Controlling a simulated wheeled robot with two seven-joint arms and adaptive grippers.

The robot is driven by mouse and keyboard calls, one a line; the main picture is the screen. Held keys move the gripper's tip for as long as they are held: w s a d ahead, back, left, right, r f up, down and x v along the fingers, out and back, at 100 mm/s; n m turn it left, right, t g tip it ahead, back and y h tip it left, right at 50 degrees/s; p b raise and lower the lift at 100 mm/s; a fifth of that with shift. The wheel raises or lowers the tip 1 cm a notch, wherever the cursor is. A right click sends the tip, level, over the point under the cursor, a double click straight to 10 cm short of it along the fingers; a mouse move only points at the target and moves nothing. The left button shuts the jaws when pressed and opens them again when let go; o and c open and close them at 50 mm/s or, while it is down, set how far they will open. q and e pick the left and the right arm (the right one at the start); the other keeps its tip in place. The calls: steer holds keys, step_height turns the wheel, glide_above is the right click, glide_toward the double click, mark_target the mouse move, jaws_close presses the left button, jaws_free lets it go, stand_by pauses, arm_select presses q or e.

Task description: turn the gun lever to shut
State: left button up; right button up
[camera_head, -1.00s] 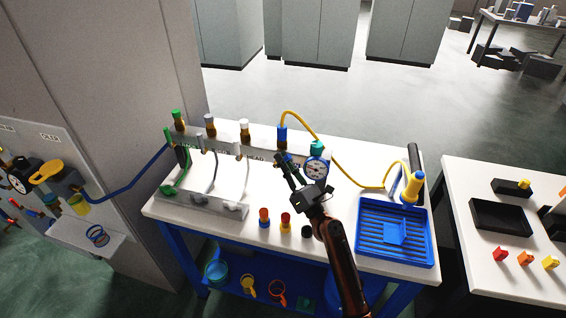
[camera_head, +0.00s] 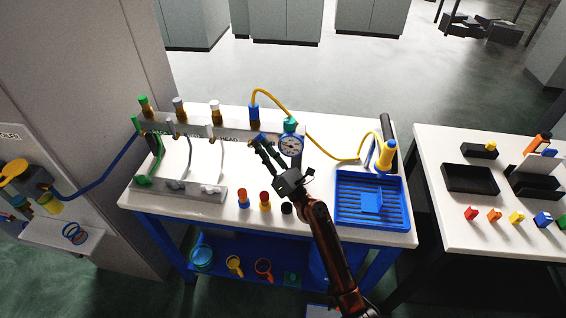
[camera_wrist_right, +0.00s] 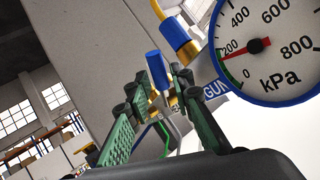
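The gun lever (camera_wrist_right: 156,70) has a blue grip and stands near the GUN label in the right wrist view, left of the gauge. In the head view its blue shows small at the manifold (camera_head: 216,137), by my fingertips. My right gripper (camera_head: 258,146) points at it from the front. In the wrist view the right gripper (camera_wrist_right: 160,88) has its two green-padded fingers apart, with the lever between their tips in the picture. I cannot tell whether either finger touches it. My left gripper is not in view.
A yellow hose (camera_head: 330,155) runs to the yellow-and-blue gun (camera_head: 386,156) beside the blue tray (camera_head: 343,216).

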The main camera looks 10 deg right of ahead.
steer(key=s+d+f, duration=0.1)
steer(key=s+d, duration=0.6)
steer(key=s, duration=0.4)
steer(key=shift+s+d, duration=0.3)
steer(key=shift+s, duration=0.1)
steer(key=shift+c, duration=0.3)
